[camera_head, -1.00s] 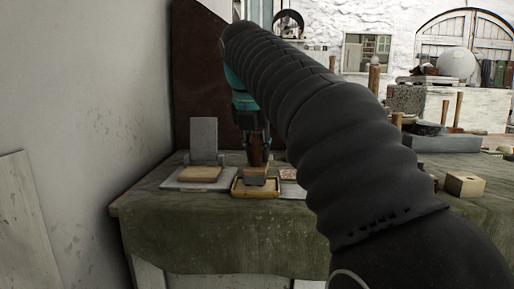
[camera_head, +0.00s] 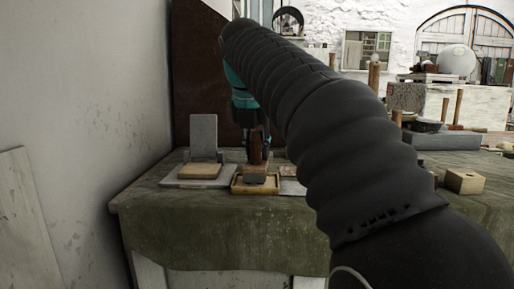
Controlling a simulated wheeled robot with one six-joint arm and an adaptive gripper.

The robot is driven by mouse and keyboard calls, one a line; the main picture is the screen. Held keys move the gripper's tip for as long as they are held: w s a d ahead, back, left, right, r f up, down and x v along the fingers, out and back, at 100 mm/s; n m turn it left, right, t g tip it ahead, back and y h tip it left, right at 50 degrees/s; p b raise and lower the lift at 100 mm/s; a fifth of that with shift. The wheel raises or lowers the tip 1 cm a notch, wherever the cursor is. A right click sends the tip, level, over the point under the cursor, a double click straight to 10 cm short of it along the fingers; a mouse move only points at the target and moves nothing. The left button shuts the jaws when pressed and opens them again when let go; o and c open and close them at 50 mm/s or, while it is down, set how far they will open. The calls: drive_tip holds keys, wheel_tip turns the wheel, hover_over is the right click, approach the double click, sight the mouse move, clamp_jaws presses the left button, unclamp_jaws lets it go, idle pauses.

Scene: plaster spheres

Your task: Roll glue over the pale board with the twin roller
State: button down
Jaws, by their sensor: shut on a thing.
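My gripper (camera_head: 257,138) is at the back of the bench, partly hidden behind my arm. It is shut on the brown upright handle of a tool, seemingly the twin roller (camera_head: 256,152). The tool's lower end is over or in a shallow yellow tray (camera_head: 240,190); whether it touches the bottom is unclear. A small grey block shape (camera_head: 255,176) shows at that lower end.
A grey upright plate (camera_head: 203,135) stands behind the board. A flat pale piece (camera_head: 291,187) lies right of the tray, partly behind my arm. A wooden block (camera_head: 464,181) and a grey slab (camera_head: 442,141) are on the right. A wall closes the left side.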

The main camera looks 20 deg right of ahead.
drive_tip(key=shift+f, duration=0.55)
idle(1.9)
drive_tip(key=shift+r+p, duration=1.1)
drive_tip(key=shift+r, duration=2.5)
drive_tip(key=shift+a, duration=0.1)
